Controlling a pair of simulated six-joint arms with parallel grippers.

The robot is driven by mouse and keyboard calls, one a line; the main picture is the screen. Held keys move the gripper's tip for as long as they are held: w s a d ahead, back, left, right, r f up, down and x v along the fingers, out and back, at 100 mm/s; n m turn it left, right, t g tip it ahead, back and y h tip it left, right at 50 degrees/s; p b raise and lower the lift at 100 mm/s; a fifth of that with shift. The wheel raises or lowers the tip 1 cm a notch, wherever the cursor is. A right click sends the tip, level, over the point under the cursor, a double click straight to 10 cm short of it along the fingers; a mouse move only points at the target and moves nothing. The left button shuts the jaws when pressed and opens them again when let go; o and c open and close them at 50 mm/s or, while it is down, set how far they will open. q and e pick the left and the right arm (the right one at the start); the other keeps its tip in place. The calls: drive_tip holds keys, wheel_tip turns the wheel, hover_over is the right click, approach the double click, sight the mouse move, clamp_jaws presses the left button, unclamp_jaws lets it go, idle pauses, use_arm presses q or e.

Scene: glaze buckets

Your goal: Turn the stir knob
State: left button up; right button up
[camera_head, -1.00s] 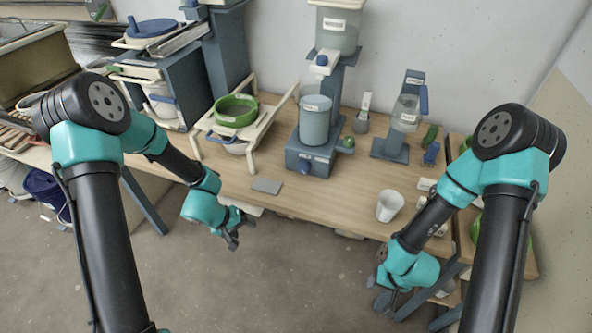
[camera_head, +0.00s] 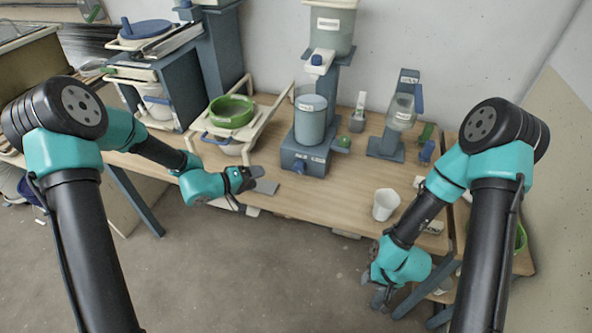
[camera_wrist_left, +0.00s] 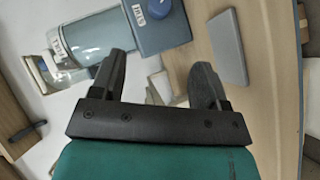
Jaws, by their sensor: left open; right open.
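The stir knob (camera_head: 299,167) is a small dark blue knob on the front of the blue stirrer base (camera_head: 318,170), below a clear grey container (camera_head: 310,120). My left gripper (camera_head: 252,180) is over the table's front edge, left of the knob and apart from it. In the left wrist view, the open, empty fingers (camera_wrist_left: 160,65) point toward the labelled base (camera_wrist_left: 160,38) and container (camera_wrist_left: 92,40). My right gripper (camera_head: 381,297) is low in front of the table at the right, open and far from the knob.
A flat grey plate (camera_head: 266,187) lies beside my left gripper; it also shows in the left wrist view (camera_wrist_left: 228,45). A white cup (camera_head: 386,204) stands right of the stirrer. A green bowl (camera_head: 231,111) sits on a rack to the left. The table front between plate and cup is clear.

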sight(297, 170)
use_arm(q)
drive_tip(key=x, duration=1.7)
drive_tip(key=shift+s, duration=0.1)
drive_tip(key=shift+c, duration=0.3)
drive_tip(key=c, duration=0.9)
drive_tip(key=shift+o, duration=0.2)
drive_tip(key=shift+f+n+t+h, duration=0.1)
drive_tip(key=shift+n+t+h, duration=0.2)
drive_tip(key=shift+n+h, duration=1.15)
drive_tip(key=o, duration=0.9)
drive_tip(key=shift+a, duration=0.1)
drive_tip(key=v, duration=1.7)
drive_tip(key=shift+s+a, duration=0.1)
drive_tip(key=shift+a, duration=0.05)
